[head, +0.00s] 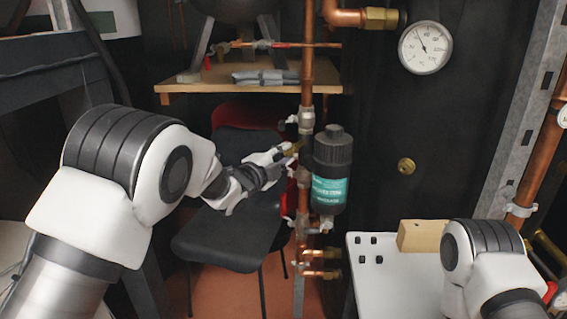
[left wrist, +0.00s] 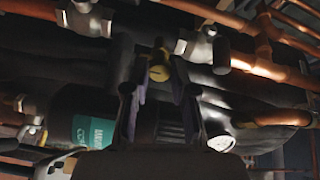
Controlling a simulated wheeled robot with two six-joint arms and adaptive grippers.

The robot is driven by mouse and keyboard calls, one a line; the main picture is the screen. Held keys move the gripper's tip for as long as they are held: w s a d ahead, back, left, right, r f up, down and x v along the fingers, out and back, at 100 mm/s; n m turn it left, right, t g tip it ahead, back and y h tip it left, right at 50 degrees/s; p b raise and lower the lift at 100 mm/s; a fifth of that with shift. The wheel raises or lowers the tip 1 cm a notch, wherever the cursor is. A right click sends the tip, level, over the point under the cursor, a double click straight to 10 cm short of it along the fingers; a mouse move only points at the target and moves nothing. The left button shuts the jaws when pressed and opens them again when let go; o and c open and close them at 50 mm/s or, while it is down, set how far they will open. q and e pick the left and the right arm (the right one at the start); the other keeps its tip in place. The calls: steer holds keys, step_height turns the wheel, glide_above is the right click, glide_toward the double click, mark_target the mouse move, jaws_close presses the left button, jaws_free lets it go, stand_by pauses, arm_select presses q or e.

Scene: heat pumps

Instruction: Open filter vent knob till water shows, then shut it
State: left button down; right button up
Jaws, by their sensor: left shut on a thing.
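The filter (head: 332,165) is a black canister with a green label, upright on the copper pipework right of centre in the head view. In the left wrist view its green label (left wrist: 92,131) appears at the lower left. The vent knob is small and brass-yellow; it shows between my fingers in the left wrist view (left wrist: 159,72). My left gripper (head: 287,152) reaches in from the left, just beside the filter's upper part, and is shut on the knob. I cannot make out any water there. My right arm shows at the lower right, but its gripper is out of view.
A vertical copper pipe (head: 307,75) with valves runs close by the filter. A black chair (head: 236,230) stands behind my left arm. A wooden block (head: 421,235) sits on a white table (head: 385,285) at the lower right. A round gauge (head: 425,47) hangs above.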

arm_select(q)
steer(key=shift+m, duration=0.3)
steer(key=c, duration=0.9)
jaws_free()
steer(key=shift+c, duration=0.2)
steer(key=v, duration=1.2)
